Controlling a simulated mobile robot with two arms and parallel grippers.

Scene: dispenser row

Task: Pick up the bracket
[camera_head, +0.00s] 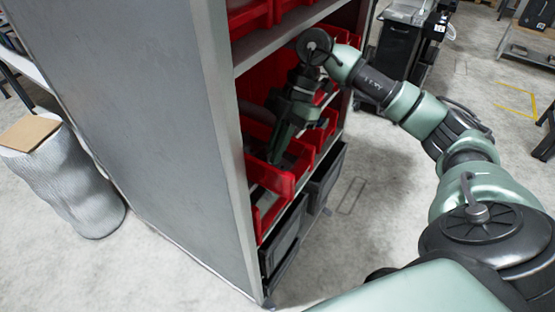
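My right arm reaches from the right side of the picture into the shelf unit. My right gripper (277,150) points down into a red bin (268,178) on the middle shelf. Its fingertips are small and partly hidden by the bin wall, so I cannot tell whether they are open or shut. No bracket can be made out; the inside of the bin is mostly hidden. My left gripper is not in view.
The grey side panel (150,120) of the shelf unit stands close on the left. More red bins (255,15) sit above, and dark bins (285,238) below. A ribbed grey container (75,190) with a cardboard piece (28,132) stands at left.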

